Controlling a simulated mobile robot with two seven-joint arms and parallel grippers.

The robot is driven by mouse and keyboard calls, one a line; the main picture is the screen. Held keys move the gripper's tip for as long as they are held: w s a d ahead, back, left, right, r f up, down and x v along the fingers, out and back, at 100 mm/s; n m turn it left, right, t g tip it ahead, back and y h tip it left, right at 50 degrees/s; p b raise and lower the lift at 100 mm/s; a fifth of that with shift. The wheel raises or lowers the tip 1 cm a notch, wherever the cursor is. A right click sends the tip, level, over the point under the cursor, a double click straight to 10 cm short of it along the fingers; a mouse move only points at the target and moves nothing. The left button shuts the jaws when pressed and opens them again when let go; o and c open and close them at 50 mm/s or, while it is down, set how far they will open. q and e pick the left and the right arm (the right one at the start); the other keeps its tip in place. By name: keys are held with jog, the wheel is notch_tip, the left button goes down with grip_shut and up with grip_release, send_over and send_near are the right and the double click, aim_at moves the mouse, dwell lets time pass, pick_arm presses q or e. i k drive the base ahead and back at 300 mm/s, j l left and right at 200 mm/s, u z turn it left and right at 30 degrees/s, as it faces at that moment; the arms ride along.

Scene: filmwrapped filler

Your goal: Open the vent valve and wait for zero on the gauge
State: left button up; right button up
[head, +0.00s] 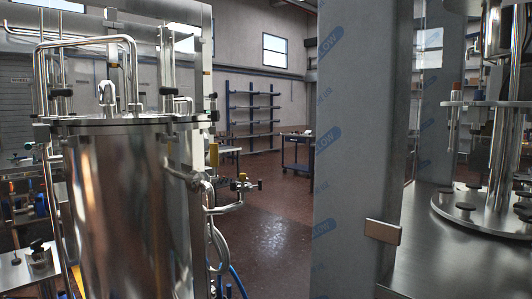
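A tall shiny steel tank (130,215) stands at the left, with bent steel pipes (85,42) rising over its lid (120,124). A small valve fitting (242,184) with dark ends and a yellowish part sits on a steel pipe at the tank's right side. I cannot tell whether this is the vent valve, or whether it is open or shut. Other small fittings (213,116) sit near the lid's edge. I cannot make out a gauge face or any reading. Neither of my grippers is in view.
A grey upright panel (355,150) with blue printed marks stands right of centre. At the right, a steel worktop (450,260) carries a round filling machine (482,215). Hoses (222,255) hang beside the tank. Open reddish floor (275,225) and blue shelving (252,118) lie behind.

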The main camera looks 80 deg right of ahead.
aim_at(214, 147)
jog(key=z, duration=1.8)
